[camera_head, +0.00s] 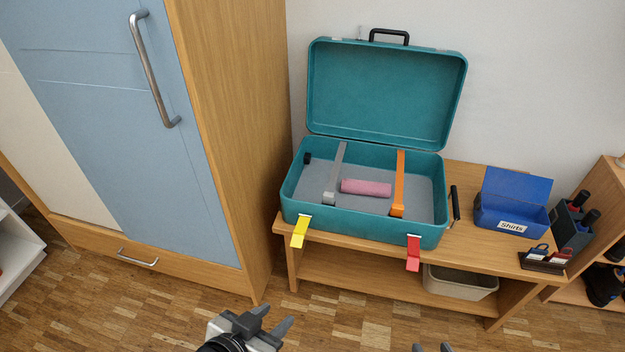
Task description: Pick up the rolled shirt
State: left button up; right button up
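A pink rolled shirt (366,188) lies on the grey floor of an open teal suitcase (360,228). It lies between a grey strap (335,172) on its left and an orange strap (398,185) on its right. The suitcase rests on a wooden bench with its lid (385,95) raised. My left gripper (276,318) is low in the picture, in front of the bench, with its fingers apart and nothing between them. My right gripper (431,348) shows only its fingertips at the bottom edge; they are apart, with nothing visible between them. Both are well away from the shirt.
A yellow latch (299,232) and a red latch (413,254) hang on the suitcase front. A blue box labelled Shirts (512,208) stands on the bench (465,238) to the right. A tall wardrobe (235,130) stands close on the left. A bin (461,283) sits below.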

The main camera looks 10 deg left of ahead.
aim_at(365, 188)
jog(key=u, duration=0.6)
jog(key=k, duration=1.3)
jog(key=z, duration=0.15)
jog(key=i, duration=0.6)
jog(key=z, duration=0.6)
jog(key=i, duration=0.9)
jog(key=u, duration=1.05)
jog(key=i, duration=0.9)
jog(key=u, duration=0.15)
